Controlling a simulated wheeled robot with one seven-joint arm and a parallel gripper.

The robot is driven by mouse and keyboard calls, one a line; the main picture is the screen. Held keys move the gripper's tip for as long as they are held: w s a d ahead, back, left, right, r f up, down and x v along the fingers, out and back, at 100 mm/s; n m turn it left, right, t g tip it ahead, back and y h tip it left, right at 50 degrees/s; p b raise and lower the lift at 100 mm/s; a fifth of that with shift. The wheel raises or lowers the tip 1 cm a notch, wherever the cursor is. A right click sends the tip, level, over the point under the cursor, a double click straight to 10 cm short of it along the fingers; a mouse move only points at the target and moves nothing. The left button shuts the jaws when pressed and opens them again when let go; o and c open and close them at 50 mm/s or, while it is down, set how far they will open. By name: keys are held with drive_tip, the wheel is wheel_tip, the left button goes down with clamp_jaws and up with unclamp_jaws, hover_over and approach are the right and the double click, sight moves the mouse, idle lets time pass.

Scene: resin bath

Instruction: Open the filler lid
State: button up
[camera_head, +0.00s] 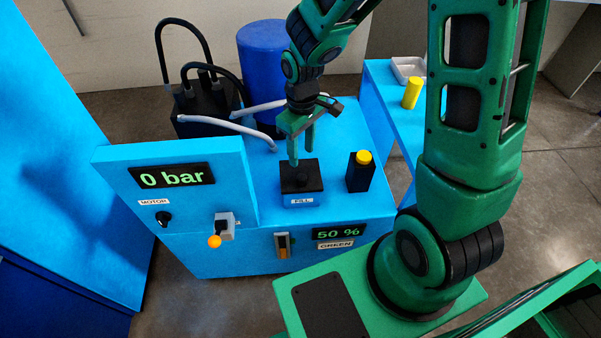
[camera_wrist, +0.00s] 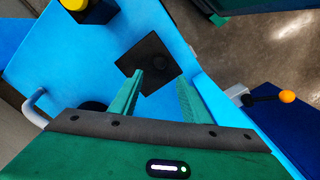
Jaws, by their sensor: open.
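The filler lid (camera_head: 308,183) is a black square plate with a round knob, lying flat and shut on a small blue box labelled FILL (camera_head: 302,202). In the wrist view the lid (camera_wrist: 148,50) lies beyond the fingertips, with its knob toward its right part. My gripper (camera_head: 301,158) points down just above the lid, its green fingers apart. In the wrist view my gripper (camera_wrist: 160,77) is open and empty, the fingertips overlapping the lid's near edge. I cannot tell whether a finger touches the knob.
A black block with a yellow top (camera_head: 364,157) stands close right of the lid. A grey hose (camera_head: 235,128) runs behind on the left. The blue panel (camera_head: 120,165) reading 0 bar rises at left. An orange-tipped lever (camera_head: 215,240) and a 50 % display (camera_head: 338,232) are in front.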

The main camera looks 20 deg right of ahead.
sight(302, 177)
wheel_tip(302, 177, down, 10)
drive_tip(key=shift+f, duration=0.2)
idle(0.3)
drive_tip(key=shift+d, duration=0.1)
clamp_jaws()
